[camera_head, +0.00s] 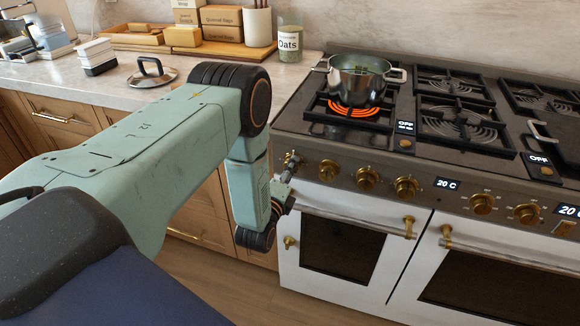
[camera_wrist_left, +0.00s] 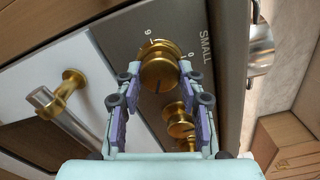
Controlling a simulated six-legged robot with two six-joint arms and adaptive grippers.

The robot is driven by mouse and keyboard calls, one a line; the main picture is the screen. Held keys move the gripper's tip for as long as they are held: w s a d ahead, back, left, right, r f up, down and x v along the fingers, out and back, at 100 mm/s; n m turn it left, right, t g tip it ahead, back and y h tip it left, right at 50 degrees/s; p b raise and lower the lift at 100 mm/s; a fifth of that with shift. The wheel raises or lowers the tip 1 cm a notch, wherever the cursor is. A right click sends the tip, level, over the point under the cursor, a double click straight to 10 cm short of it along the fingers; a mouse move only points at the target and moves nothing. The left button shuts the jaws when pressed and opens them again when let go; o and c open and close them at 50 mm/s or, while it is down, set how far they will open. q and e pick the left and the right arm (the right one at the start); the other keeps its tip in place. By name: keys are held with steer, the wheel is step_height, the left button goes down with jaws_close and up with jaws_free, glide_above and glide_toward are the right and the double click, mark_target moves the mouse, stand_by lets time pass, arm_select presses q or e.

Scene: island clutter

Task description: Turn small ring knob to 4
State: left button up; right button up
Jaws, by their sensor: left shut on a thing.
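The small ring knob is a round brass knob (camera_wrist_left: 158,72) on the stove's grey front panel, beside the word SMALL. In the left wrist view it sits between the finger pads of my left gripper (camera_wrist_left: 159,80), which is shut on it. A 0 shows to the right of the knob and a 6 or 9 to its left; the other marks are hidden or too small to read. In the head view my left gripper (camera_head: 286,182) reaches the leftmost knob (camera_head: 291,160), which is partly hidden. My right gripper is not in view.
A steel pot (camera_head: 358,80) stands over a glowing orange burner (camera_head: 350,110). More brass knobs (camera_head: 367,178) run along the panel to the right. Oven door handles (camera_head: 409,228) jut out below. A pan lid (camera_head: 152,74) lies on the counter at left.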

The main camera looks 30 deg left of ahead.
arm_select(q)
steer(key=shift+a, duration=0.1)
stand_by(0.5)
steer(key=o, duration=1.2)
steer(key=v, duration=1.2)
steer(key=shift+r, duration=0.1)
